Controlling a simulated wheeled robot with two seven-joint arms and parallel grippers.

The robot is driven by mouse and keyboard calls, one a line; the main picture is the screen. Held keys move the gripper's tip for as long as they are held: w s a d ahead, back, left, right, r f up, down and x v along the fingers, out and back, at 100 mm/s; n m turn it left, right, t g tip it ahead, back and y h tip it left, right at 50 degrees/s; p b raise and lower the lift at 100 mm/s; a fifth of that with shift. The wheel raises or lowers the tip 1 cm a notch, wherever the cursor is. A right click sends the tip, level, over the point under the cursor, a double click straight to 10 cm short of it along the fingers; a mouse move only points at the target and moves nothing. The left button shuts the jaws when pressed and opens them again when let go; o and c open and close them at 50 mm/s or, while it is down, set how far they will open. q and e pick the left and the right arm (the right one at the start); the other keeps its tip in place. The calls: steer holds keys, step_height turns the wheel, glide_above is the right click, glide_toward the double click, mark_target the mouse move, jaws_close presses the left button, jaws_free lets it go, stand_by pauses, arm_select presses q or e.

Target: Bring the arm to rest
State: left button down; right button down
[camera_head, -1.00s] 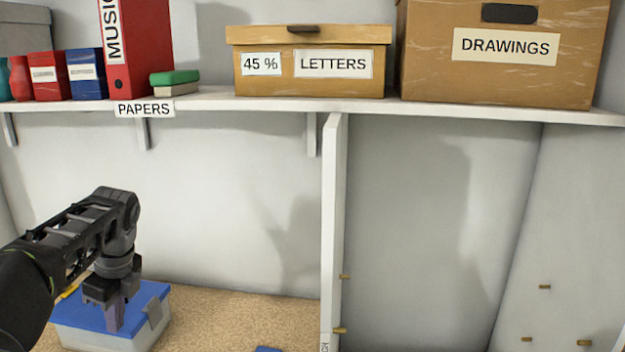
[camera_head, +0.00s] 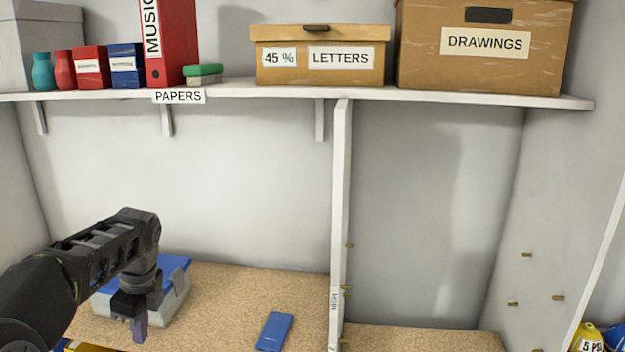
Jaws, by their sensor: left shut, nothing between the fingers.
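My left arm (camera_head: 110,248) comes in from the lower left. Its left gripper (camera_head: 139,332) points down and is shut, with nothing between its fingers. It shows in front of a grey box with a blue lid (camera_head: 178,265), which it partly hides; I cannot tell whether they touch. My right gripper is not in view.
A blue flat object (camera_head: 274,331) lies on the speckled lower shelf (camera_head: 235,290). A white upright divider (camera_head: 340,200) stands in the middle. The upper shelf (camera_head: 230,90) holds a LETTERS box (camera_head: 320,60), a DRAWINGS box (camera_head: 485,70) and a red binder (camera_head: 178,45). A yellow item (camera_head: 585,336) is lower right.

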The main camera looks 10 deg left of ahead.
arm_select(q)
steer(key=s+d+f+n+h+b, duration=0.1)
steer(key=d+f+n, duration=0.1)
steer(key=d+f, duration=0.65)
steer(key=d+f+n+h, duration=0.25)
steer(key=d+f, duration=0.25)
steer(key=f, duration=0.6)
steer(key=s+d+f+n+h+b, duration=0.1)
steer(key=d+f+n, duration=0.1)
steer(key=d+f, duration=0.65)
steer(key=s+d+f+n+h, duration=0.1)
steer(key=s+d+f+n, duration=0.5)
steer(key=s, duration=0.4)
steer(key=s+d+f+n+h+b, duration=0.1)
steer(key=s+d+f+n, duration=0.5)
steer(key=s, duration=0.5)
step_height(320, 180, down, 3)
steer(key=shift+s+d+f+n, duration=0.2)
steer(key=shift+d+n, duration=0.15)
steer(key=shift+d, duration=0.75)
